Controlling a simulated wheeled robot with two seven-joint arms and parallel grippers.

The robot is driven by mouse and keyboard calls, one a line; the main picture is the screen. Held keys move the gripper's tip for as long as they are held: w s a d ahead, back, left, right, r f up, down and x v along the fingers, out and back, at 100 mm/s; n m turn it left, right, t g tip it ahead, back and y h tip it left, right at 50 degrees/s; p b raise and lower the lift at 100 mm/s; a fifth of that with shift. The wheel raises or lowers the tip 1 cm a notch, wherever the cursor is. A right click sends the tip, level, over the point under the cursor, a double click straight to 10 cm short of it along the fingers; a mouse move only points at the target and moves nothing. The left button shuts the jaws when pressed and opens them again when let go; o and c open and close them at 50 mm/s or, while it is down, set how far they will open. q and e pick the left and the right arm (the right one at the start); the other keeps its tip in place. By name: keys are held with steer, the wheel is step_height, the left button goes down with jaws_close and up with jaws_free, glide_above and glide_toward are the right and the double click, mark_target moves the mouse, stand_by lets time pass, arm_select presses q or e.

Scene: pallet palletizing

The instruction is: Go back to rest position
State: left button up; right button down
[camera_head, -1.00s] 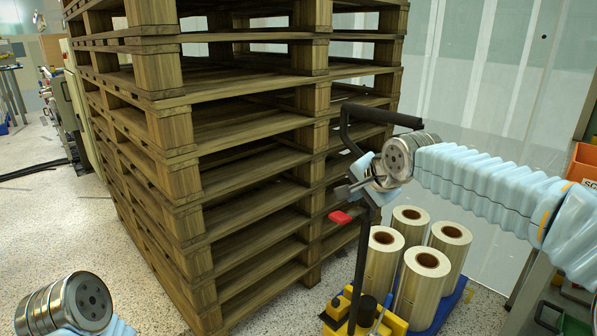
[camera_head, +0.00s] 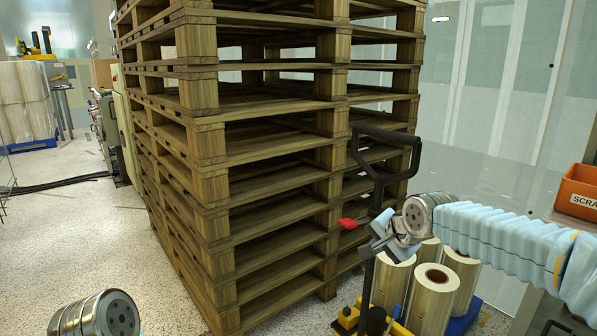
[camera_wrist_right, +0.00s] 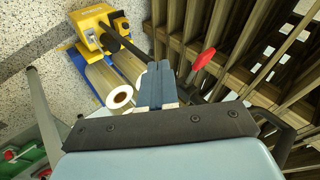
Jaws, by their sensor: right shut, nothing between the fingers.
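My right arm comes in from the right in the head view. Its gripper (camera_head: 378,240) is near the shaft of the black-handled pallet truck (camera_head: 385,136), below the handle and close to its red lever (camera_head: 352,223). In the right wrist view the blue-grey fingers (camera_wrist_right: 158,85) are together with nothing between them. The red lever (camera_wrist_right: 204,59) shows just to their right; I cannot tell whether anything touches. Of my left arm only a metal joint (camera_head: 98,315) shows at the bottom left of the head view; its gripper is out of the picture.
A tall stack of wooden pallets (camera_head: 215,190) fills the middle. Several film rolls (camera_head: 432,290) stand behind the yellow truck base (camera_head: 350,318). An orange scrap bin (camera_head: 578,192) is at the right. Open speckled floor (camera_head: 75,235) lies left of the stack.

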steer(key=s+a+f+n+g, duration=0.1)
steer(key=s+a+f, duration=0.15)
steer(key=f, duration=0.75)
steer(key=s+a+f+n+g+y, duration=0.1)
steer(key=s+f+n+g, duration=0.15)
steer(key=f, duration=0.75)
steer(key=s+a+f+n+g, duration=0.1)
steer(key=s+f, duration=0.2)
steer(key=f, duration=0.7)
steer(key=s+f+n+g, duration=0.1)
steer(key=s+f, duration=0.7)
steer(key=s, duration=0.2)
steer(key=s+a+f+n+g, duration=0.1)
steer(key=s+f+n+g, duration=0.1)
steer(key=s+f, duration=0.6)
steer(key=s, duration=0.3)
steer(key=shift+a+f, duration=0.3)
